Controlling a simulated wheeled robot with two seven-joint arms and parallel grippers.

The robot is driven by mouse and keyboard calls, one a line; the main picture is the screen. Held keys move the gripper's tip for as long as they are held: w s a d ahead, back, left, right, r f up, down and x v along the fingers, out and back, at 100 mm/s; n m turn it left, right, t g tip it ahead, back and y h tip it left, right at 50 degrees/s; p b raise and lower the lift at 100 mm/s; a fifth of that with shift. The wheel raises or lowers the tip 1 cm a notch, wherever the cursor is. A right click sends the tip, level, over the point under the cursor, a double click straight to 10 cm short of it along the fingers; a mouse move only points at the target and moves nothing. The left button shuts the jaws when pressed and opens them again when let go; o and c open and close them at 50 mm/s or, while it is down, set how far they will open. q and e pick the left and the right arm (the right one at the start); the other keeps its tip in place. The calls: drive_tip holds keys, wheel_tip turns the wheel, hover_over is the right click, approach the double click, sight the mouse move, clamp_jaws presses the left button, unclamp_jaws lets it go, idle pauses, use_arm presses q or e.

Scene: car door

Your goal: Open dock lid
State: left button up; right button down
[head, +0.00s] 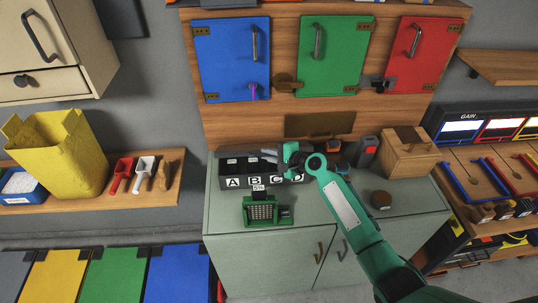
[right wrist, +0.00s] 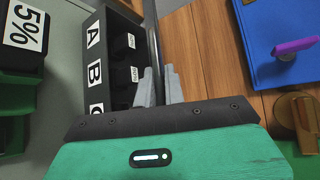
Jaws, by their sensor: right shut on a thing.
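The dock is a black box (head: 234,181) on the green-grey cabinet, with white letters A, B, C and D on its front. It also shows in the right wrist view (right wrist: 101,75), with dark tagged items in its compartments. A thin dark bar that looks like the lid's edge (right wrist: 152,35) runs along the dock's back side; its angle is hard to tell. My right gripper (head: 270,155) reaches over the dock from the right. Its grey fingers (right wrist: 159,85) are closed on the lid's edge. The gripper hides part of the dock near C and D. My left gripper is out of view.
A green device (head: 262,210) with a 5% tag stands in front of the dock. Blue (head: 232,58), green (head: 330,55) and red (head: 415,58) doors are on the panel above.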

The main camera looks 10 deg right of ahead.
drive_tip(key=c, duration=1.5)
unclamp_jaws()
drive_tip(key=shift+d, duration=0.1)
drive_tip(key=b+v, duration=0.3)
drive_tip(key=v, duration=1)
drive_tip(key=shift+s+d+r, duration=0.15)
drive_tip(key=shift+s+r, duration=0.05)
drive_tip(key=shift+s, duration=0.1)
